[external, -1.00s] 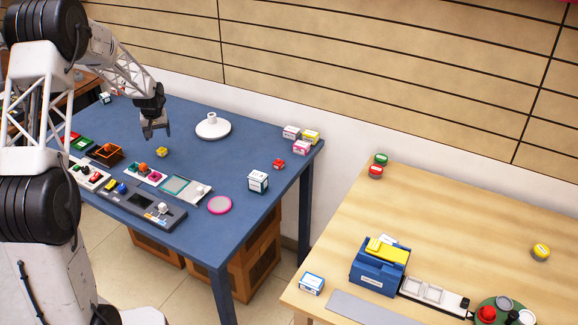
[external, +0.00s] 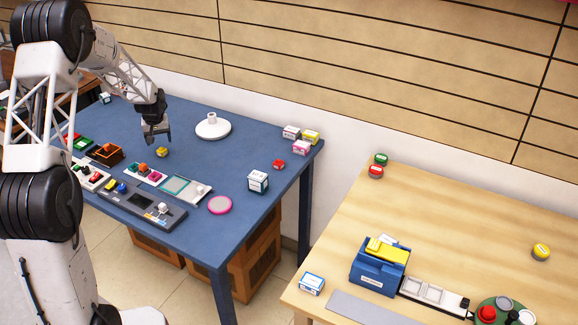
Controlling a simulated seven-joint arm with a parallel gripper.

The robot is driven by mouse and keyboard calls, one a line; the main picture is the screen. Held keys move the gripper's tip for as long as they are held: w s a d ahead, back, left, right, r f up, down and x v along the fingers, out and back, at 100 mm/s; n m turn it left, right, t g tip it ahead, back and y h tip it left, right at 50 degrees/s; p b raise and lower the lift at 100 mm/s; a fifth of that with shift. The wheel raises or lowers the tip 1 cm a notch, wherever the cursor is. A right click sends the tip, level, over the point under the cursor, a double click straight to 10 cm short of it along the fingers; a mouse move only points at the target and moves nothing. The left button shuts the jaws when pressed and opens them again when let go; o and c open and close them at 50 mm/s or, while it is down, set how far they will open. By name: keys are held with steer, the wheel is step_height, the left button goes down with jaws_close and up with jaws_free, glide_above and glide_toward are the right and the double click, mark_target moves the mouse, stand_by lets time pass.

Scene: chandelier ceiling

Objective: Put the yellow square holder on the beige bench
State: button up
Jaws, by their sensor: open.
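A small yellow square holder (external: 162,152) sits on the blue table (external: 240,152), right below and slightly right of my gripper. My gripper (external: 157,139) points down just above it, open and empty; from this view I cannot tell whether the fingers touch the holder. The beige bench (external: 450,215) is the light wooden table at the right, apart from the blue table.
A white round stand (external: 213,127) is right of my gripper. An orange-brown bin (external: 105,154) and trays are near the table's front. Small boxes (external: 258,181) stand at its right. On the bench are a blue box (external: 380,268) and a yellow-topped round item (external: 541,252); its middle is clear.

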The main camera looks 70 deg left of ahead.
mark_target(161, 147)
steer(key=shift+f, duration=0.15)
steer(key=shift+a+f, duration=0.2)
steer(key=shift+f, duration=1.05)
steer(key=shift+a+f, duration=0.15)
steer(key=shift+f, duration=1.05)
steer(key=c, duration=1.1)
steer(key=shift+o, duration=0.2)
steer(key=shift+r, duration=0.15)
steer(key=shift+r, duration=4.9)
steer(key=shift+w, duration=0.1)
